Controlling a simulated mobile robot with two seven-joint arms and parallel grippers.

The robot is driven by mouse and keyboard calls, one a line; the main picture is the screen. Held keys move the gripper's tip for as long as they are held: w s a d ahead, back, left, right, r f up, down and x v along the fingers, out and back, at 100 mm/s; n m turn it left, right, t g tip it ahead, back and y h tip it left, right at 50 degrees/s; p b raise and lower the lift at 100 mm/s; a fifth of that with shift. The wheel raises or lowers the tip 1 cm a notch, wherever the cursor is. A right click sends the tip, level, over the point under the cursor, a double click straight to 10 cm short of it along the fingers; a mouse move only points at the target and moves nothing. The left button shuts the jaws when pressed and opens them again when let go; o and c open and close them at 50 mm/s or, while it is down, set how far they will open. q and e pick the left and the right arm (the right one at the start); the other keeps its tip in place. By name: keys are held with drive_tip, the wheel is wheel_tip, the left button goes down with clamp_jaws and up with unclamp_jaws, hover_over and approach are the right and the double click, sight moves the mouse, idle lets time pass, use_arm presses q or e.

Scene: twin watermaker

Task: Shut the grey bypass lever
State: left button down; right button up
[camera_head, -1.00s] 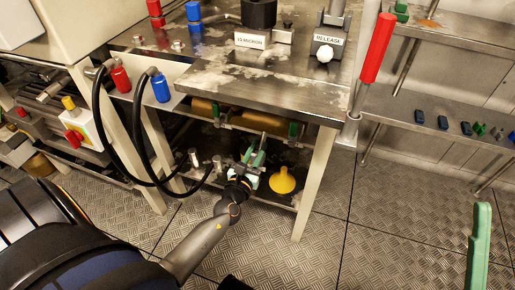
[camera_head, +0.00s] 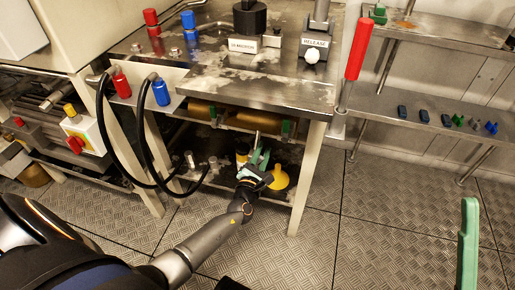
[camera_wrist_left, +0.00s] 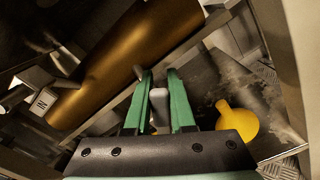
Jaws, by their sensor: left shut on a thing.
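My left gripper (camera_head: 260,157) reaches under the steel bench, beside the yellow funnel (camera_head: 279,179). In the left wrist view its two green fingers (camera_wrist_left: 160,80) are closed around a grey piece (camera_wrist_left: 159,101), which looks like the grey bypass lever. The fingers and palm hide part of it. The lever cannot be made out in the head view. A brass cylinder (camera_wrist_left: 140,62) lies just past the fingers. A green finger of my right gripper (camera_head: 468,240) stands at the lower right, away from the bench; its opening cannot be told.
The bench top (camera_head: 265,88) overhangs my left gripper, and a pale bench leg (camera_head: 309,180) stands to its right. Black hoses (camera_head: 146,140) hang at the left. A red-handled bar (camera_head: 359,48) rises at the bench's right corner. The floor in front is clear.

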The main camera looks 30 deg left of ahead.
use_arm(q)
drive_tip(key=shift+w+d+f+m+p, duration=0.15)
drive_tip(key=shift+d+f+m, duration=0.4)
drive_tip(key=shift+m, duration=1.2)
drive_tip(key=shift+w+d+f+m+p, duration=0.15)
drive_tip(key=shift+f+m, duration=0.75)
drive_tip(key=shift+m, duration=0.9)
drive_tip(key=shift+w+d+f+m+p, duration=0.1)
drive_tip(key=shift+d+f+m, duration=0.45)
drive_tip(key=shift+m, duration=1.2)
drive_tip(key=shift+a+f, duration=0.15)
drive_tip(key=shift+f, duration=0.05)
drive_tip(key=c, duration=0.8)
unclamp_jaws()
drive_tip(key=shift+f, duration=0.1)
drive_tip(key=shift+o, duration=0.2)
drive_tip(key=shift+s, duration=0.1)
